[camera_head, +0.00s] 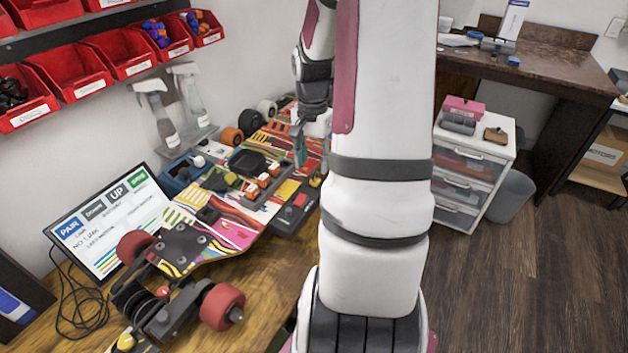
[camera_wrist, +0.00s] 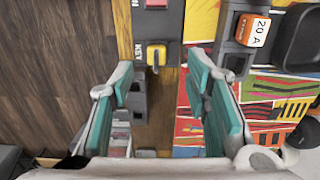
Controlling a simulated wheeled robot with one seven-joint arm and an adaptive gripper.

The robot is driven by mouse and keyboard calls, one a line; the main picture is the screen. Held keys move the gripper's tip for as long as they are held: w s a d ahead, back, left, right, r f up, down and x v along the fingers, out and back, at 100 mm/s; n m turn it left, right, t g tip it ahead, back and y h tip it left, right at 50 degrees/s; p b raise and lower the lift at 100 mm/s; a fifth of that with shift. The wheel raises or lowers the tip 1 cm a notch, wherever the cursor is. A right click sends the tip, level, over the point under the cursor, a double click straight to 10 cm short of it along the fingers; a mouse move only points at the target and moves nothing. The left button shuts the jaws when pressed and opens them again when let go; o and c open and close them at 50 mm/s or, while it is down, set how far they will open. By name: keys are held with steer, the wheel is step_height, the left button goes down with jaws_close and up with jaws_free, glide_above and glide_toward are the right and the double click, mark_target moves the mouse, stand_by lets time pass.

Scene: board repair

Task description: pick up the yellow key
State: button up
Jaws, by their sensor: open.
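The yellow key (camera_wrist: 156,54) sits upright in a dark box marked KEY (camera_wrist: 171,20) at the top middle of the wrist view. My gripper (camera_wrist: 160,80) is open, with teal pads on both fingers. The key lies between the lines of the two fingers, slightly beyond their tips in the picture. Nothing is between the pads. In the head view my gripper (camera_head: 303,147) points down over the far right part of the colourful skateboard deck (camera_head: 226,228). A small yellow spot beside the dark box there may be the key, partly hidden.
An orange 20 A fuse (camera_wrist: 253,30) in a dark holder stands right of the key. Red-wheeled trucks (camera_head: 221,306), a label screen (camera_head: 110,222) and spray bottles (camera_head: 158,112) crowd the bench. Red bins (camera_head: 68,70) hang above. Wood floor lies beyond the bench edge.

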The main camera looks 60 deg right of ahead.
mark_target(315, 172)
steer(key=shift+s+d+f, duration=0.1)
steer(key=shift+f, duration=1.3)
steer(key=shift+s+d+f, duration=0.1)
steer(key=shift+f, duration=1.25)
steer(key=shift+c, duration=0.3)
jaws_close()
